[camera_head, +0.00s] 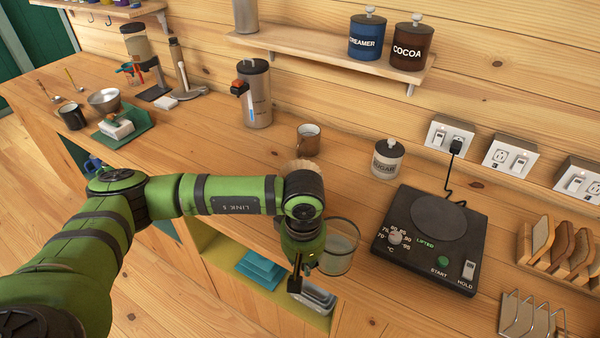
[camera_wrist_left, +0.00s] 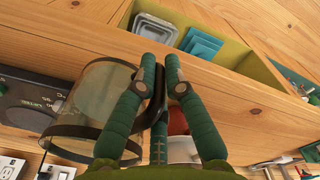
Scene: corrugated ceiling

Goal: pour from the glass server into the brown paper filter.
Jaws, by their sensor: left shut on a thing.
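The glass server (camera_head: 342,246), a clear wide vessel with a dark rim band and dark handle, is just right of my left gripper (camera_head: 298,276) near the counter's front edge. In the left wrist view the server (camera_wrist_left: 98,95) fills the left side. My left gripper (camera_wrist_left: 160,68) is shut on its dark handle there. I cannot tell what the server holds. The brown paper filter (camera_head: 298,168) shows as a tan fluted rim behind my left forearm, which hides most of it. My right gripper is not in view.
A black heating plate (camera_head: 434,222) with a dial stands right of the server. A sugar jar (camera_head: 387,158) and a brown mug (camera_head: 308,140) stand farther back. Below the counter edge is an open shelf (camera_head: 230,262) with blue trays.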

